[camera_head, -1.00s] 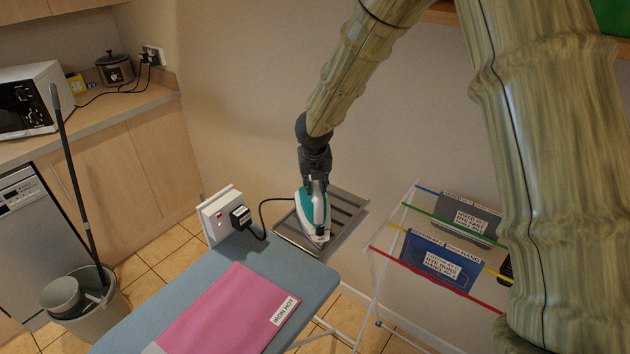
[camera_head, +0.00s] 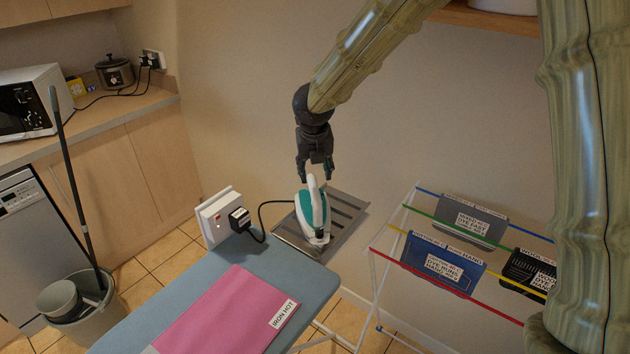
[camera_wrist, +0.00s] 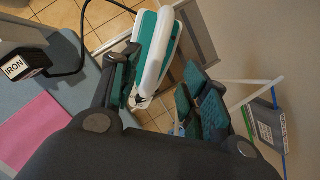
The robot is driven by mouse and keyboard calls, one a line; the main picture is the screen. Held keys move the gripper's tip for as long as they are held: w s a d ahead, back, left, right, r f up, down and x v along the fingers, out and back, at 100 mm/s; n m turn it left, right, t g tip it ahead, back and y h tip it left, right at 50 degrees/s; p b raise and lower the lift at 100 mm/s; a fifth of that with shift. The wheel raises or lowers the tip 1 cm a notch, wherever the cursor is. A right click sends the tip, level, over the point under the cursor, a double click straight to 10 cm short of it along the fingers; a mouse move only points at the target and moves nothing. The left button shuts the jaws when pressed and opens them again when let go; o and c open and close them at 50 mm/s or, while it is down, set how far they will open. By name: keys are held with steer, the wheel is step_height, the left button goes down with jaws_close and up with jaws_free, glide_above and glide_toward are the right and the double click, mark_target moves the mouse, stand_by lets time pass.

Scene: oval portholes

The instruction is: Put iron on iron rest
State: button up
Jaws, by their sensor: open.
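The teal and white iron (camera_head: 312,214) rests on the slatted metal iron rest (camera_head: 347,212) at the end of the ironing board. Its white handle points up toward my gripper. My gripper (camera_head: 316,178) is open and empty just above the iron, apart from the handle as far as I can tell. In the wrist view the iron (camera_wrist: 156,50) shows beyond the spread fingers (camera_wrist: 165,95), with part of the iron rest (camera_wrist: 197,40) behind it. A black cord runs from the iron to the plug.
The blue ironing board (camera_head: 285,270) carries a pink cloth (camera_head: 225,315) labelled "IRON HOT". A white socket box (camera_head: 217,217) with a black plug (camera_head: 239,218) stands at its back edge. A drying rack (camera_head: 400,240) with hung cloths stands close on the right.

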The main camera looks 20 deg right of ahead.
steer(key=shift+b+v, duration=0.3)
steer(key=shift+v, duration=2.15)
steer(key=shift+c, duration=0.2)
